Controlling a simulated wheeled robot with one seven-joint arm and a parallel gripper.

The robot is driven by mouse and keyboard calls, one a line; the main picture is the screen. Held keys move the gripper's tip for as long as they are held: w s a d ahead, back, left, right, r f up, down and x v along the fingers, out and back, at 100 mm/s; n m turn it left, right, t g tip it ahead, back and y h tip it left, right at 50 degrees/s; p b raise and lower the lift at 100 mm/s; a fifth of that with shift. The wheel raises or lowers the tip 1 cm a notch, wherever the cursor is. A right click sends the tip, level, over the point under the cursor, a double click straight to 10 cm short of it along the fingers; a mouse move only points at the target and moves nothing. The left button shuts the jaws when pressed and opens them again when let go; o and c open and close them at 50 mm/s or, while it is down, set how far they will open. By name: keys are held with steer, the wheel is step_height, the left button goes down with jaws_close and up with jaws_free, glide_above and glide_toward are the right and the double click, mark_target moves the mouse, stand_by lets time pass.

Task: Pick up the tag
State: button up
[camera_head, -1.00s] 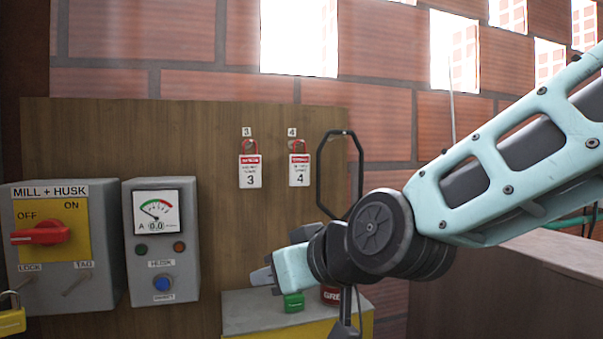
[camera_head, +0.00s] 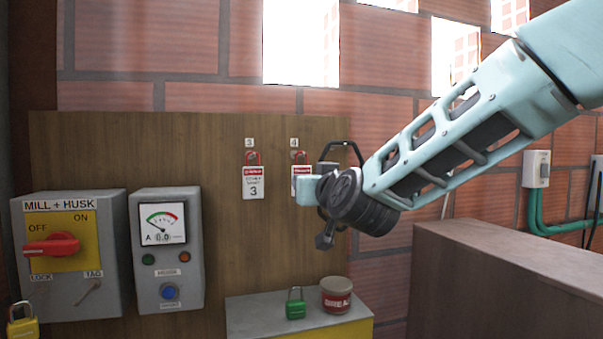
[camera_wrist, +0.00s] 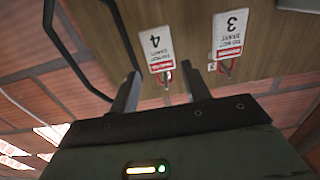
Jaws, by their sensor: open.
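Two white tags with red headers hang by red loops from hooks on the wooden board. Tag 3 (camera_head: 253,182) is in full view in the head view, and upside down in the wrist view (camera_wrist: 230,36). Tag 4 (camera_head: 299,171) is partly hidden behind my gripper (camera_head: 307,190); in the wrist view (camera_wrist: 155,44) its face shows clearly. My gripper (camera_wrist: 162,78) is open and empty, its two fingers apart. Tag 4's red loop appears between the fingertips in the wrist view. How far the fingers are from it is unclear.
A green padlock (camera_head: 295,304) and a labelled can (camera_head: 336,295) stand on the box (camera_head: 248,312) below. Left are the MILL + HUSK switch box (camera_head: 105,245), a meter box (camera_head: 166,265) and a yellow padlock (camera_head: 22,322). A dark handle-like frame (camera_wrist: 70,50) is beside my gripper.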

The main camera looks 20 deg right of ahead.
mark_target(295, 170)
steer(key=w+p, duration=0.4)
steer(key=w, duration=0.3)
steer(key=shift+w+r, duration=0.15)
steer(key=c, duration=0.6)
